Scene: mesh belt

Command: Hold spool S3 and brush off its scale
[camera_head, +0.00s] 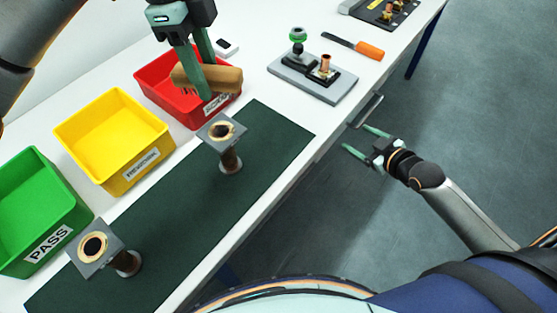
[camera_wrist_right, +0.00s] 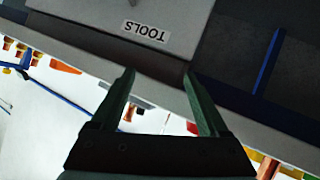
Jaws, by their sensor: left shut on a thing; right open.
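Two brown spools with square grey top plates and brass-coloured rings stand on the dark green mat (camera_head: 262,130): a far spool (camera_head: 230,160) and a near-left spool (camera_head: 127,262). No label shows which one is S3. My left gripper (camera_head: 205,84) is shut on a tan wooden brush (camera_head: 227,79), holding it over the red bin, beyond the far spool.
The red bin (camera_head: 152,96), yellow bin (camera_head: 70,128) and green PASS bin (camera_head: 75,213) line the back. A grey fixture plate (camera_head: 334,95) and orange-handled tool (camera_head: 369,49) lie right. A TOOLS-labelled grey surface (camera_wrist_right: 180,30) shows in the right wrist view.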

